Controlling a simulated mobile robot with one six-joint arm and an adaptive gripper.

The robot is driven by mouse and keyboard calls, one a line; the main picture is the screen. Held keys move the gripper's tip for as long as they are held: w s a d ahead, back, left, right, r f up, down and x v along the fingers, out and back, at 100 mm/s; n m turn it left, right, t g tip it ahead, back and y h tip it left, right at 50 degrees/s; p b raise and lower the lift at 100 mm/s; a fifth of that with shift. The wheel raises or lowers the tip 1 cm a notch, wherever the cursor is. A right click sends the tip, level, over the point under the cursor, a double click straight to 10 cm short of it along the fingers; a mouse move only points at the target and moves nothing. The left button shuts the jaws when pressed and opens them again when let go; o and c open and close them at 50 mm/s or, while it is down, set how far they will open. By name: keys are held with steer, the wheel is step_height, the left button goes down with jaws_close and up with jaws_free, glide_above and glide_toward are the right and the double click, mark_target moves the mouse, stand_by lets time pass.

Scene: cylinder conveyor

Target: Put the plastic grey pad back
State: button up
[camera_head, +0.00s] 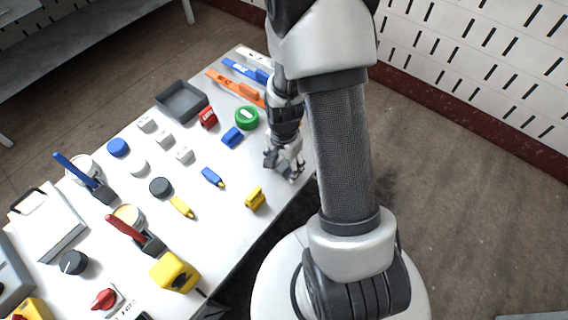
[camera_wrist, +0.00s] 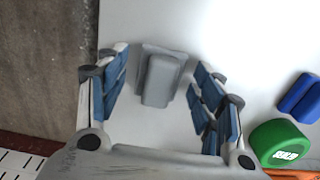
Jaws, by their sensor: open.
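The grey pad (camera_wrist: 160,82) shows in the wrist view as a light grey block with a wider base, on the white table. It lies between the spread fingers of my gripper (camera_wrist: 160,72), with a visible gap on either side. My gripper is open and empty. In the head view my gripper (camera_head: 284,166) is low over the right edge of the table, and I cannot make out the pad there.
A dark grey tray (camera_head: 181,101) and several small white-grey blocks (camera_head: 184,155) lie further left.

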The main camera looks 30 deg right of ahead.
step_height(320, 180, up, 12)
steer(key=p, duration=0.5)
step_height(320, 180, up, 13)
steer(key=n+t, duration=0.2)
steer(key=n, duration=0.3)
glide_above(284, 164)
steer(key=s+a, duration=0.3)
steer(key=a, duration=0.2)
steer(key=s+a+r+n+t, duration=0.2)
steer(key=s+a+r+n, duration=0.3)
steer(key=s+r+n, duration=0.4)
steer(key=shift+s+a+r+t, duration=0.3)
steer(key=shift+s+r, duration=0.2)
steer(key=shift+s, duration=0.35)
